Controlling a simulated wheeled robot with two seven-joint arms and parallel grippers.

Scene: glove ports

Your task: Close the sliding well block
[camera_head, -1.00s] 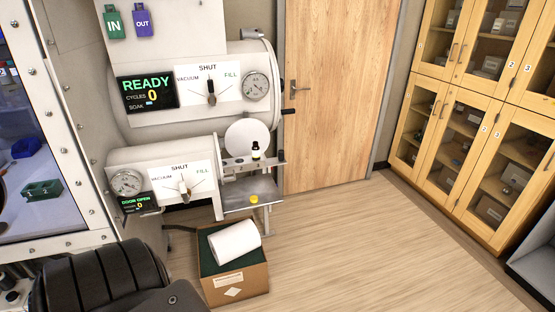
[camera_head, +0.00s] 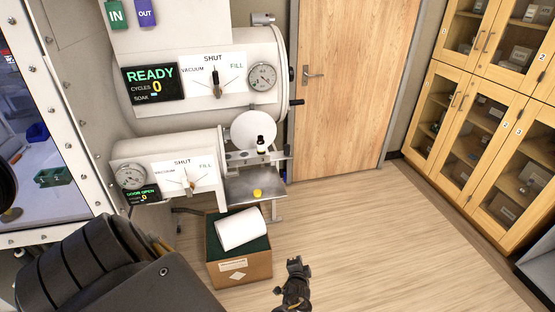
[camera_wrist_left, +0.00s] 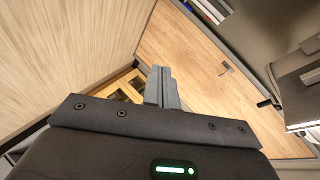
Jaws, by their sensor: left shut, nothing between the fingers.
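I cannot pick out a sliding well block for certain. The lower small airlock (camera_head: 165,160) reads DOOR OPEN, and its round door (camera_head: 253,131) stands swung open. A tray (camera_head: 240,190) extends from its mouth with a yellow piece (camera_head: 257,193) on it. A dark vial with a white label (camera_head: 261,145) stands just behind the tray. My left gripper (camera_head: 294,264) is at the bottom middle, apart from the tray and to its lower right. In the left wrist view its fingers (camera_wrist_left: 161,87) are together and empty. My right gripper is out of view.
A cardboard box (camera_head: 240,271) holding a white roll (camera_head: 241,229) stands on the floor below the tray. The larger airlock (camera_head: 225,75) reads READY. A glove box window (camera_head: 35,150) is at left, a wooden door (camera_head: 345,80) behind, glass-fronted cabinets (camera_head: 470,130) at right. Middle floor is clear.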

